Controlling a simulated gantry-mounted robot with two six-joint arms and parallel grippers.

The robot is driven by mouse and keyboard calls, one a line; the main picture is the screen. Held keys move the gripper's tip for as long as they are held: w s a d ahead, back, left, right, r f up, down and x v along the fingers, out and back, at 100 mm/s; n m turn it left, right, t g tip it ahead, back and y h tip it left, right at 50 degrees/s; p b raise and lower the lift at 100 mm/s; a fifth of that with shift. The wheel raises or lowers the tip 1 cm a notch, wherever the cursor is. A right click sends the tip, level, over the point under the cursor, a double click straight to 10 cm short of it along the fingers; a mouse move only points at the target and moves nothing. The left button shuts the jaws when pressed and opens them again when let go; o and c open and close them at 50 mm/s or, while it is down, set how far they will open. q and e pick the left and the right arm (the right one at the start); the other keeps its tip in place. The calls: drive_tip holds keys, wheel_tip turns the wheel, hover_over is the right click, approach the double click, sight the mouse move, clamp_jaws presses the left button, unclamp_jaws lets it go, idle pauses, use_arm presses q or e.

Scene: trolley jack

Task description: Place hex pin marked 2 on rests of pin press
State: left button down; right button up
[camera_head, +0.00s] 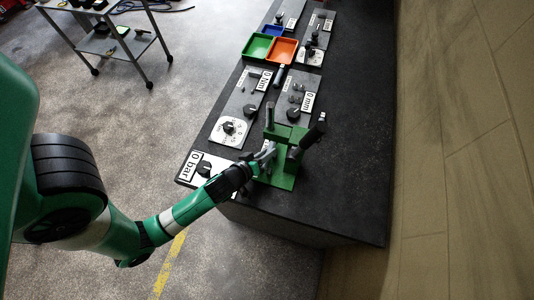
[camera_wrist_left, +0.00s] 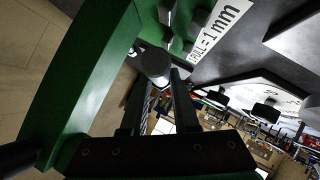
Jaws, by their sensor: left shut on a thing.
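The green pin press (camera_head: 284,180) stands on the near end of the dark bench, with upright posts. Its green frame (camera_wrist_left: 85,75) fills the left of the left wrist view. My left gripper (camera_head: 266,156) is at the press's left side, shut on a grey pin. In the left wrist view the pin's round grey end (camera_wrist_left: 154,64) shows between the fingertips (camera_wrist_left: 156,88), close to the green frame. I cannot read a mark on the pin, and I cannot tell whether it touches the rests. My right gripper is not in view.
Panels with dials marked 0 bar (camera_head: 196,168), 0 Nm (camera_head: 241,105) and 0 mm (camera_head: 299,97) lie on the bench. Green (camera_head: 257,46) and orange (camera_head: 282,51) trays stand farther back. The bench's right side (camera_head: 352,130) is clear. A trolley (camera_head: 118,43) stands at upper left.

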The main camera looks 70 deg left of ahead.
use_arm(q)
drive_tip(key=shift+s+d+f, duration=0.1)
drive_tip(key=shift+d+f, duration=0.05)
drive_tip(key=shift+f, duration=0.55)
drive_tip(key=shift+r, duration=0.15)
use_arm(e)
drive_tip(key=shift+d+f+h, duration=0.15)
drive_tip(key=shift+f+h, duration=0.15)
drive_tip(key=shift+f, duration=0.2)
use_arm(q)
drive_tip(key=shift+f+b, duration=0.45)
drive_tip(key=shift+f, duration=0.1)
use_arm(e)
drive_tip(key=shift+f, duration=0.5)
use_arm(q)
drive_tip(key=c, duration=0.7)
unclamp_jaws()
drive_tip(key=shift+d+f, duration=0.1)
drive_tip(key=shift+o, duration=0.2)
drive_tip(key=shift+f, duration=0.1)
